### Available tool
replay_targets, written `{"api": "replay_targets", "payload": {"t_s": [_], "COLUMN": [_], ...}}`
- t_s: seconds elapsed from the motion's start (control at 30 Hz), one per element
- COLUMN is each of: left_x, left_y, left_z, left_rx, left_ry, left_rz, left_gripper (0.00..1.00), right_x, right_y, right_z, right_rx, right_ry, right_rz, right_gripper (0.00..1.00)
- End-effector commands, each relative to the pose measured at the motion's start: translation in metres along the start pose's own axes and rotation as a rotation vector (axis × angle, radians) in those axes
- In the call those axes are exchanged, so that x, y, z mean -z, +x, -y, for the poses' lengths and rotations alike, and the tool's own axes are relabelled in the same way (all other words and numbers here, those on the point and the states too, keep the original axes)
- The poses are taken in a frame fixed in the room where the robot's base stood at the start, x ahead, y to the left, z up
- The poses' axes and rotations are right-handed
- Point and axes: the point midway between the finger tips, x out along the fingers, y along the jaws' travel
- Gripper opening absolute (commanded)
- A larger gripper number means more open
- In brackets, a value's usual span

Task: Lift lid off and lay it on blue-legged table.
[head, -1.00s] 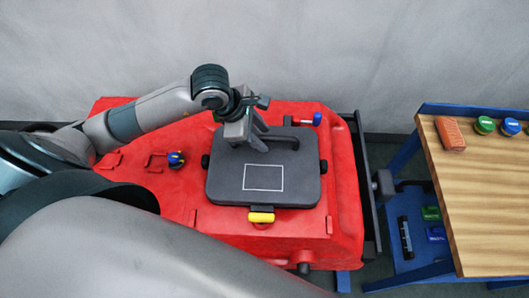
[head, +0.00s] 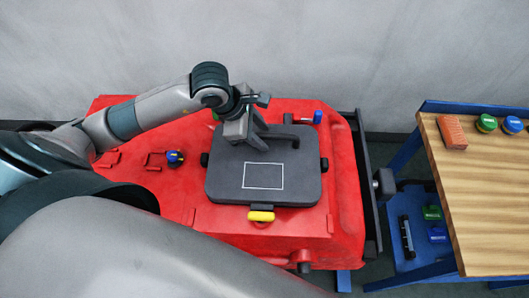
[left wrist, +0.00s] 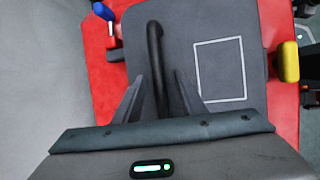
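The dark grey lid (head: 225,180) with a white square outline lies flat on the red tank (head: 175,205). Its black bar handle (head: 297,132) stands near its back edge. My left gripper (head: 260,143) is over the handle's left part. In the left wrist view, its two fingers (left wrist: 160,85) are apart, with the handle (left wrist: 154,45) running between them and a gap showing on each side. Whether the fingers reach down around the bar is hard to tell. The blue-legged table (head: 490,190) with a wooden top stands at right. My right gripper is out of view.
A yellow-handled latch (head: 261,216) is at the lid's front and a blue-tipped lever (head: 318,117) behind it. An orange block (head: 451,131) and two round blue-and-green items (head: 487,123) sit at the tabletop's back; its middle and front are clear. A grey wall is behind.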

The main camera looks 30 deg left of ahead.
Motion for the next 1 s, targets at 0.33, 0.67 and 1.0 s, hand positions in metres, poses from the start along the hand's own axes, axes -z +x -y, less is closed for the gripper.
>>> {"api": "replay_targets", "payload": {"t_s": [0.33, 0.67, 1.0], "left_x": [0.0002, -0.0003, -0.0012], "left_y": [0.0001, -0.0003, -0.0022], "left_z": [0.0001, -0.0001, -0.0002], "left_rx": [0.000, 0.000, 0.000], "left_ry": [0.000, 0.001, 0.000], "left_rz": [0.000, 0.001, 0.001], "left_gripper": [0.37, 0.00, 0.00], "right_x": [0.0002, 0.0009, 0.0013], "right_y": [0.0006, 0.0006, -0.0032], "right_z": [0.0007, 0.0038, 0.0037], "right_rx": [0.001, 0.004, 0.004], "right_ry": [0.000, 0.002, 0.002], "right_rz": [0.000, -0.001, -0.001], "right_gripper": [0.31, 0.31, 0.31]}}
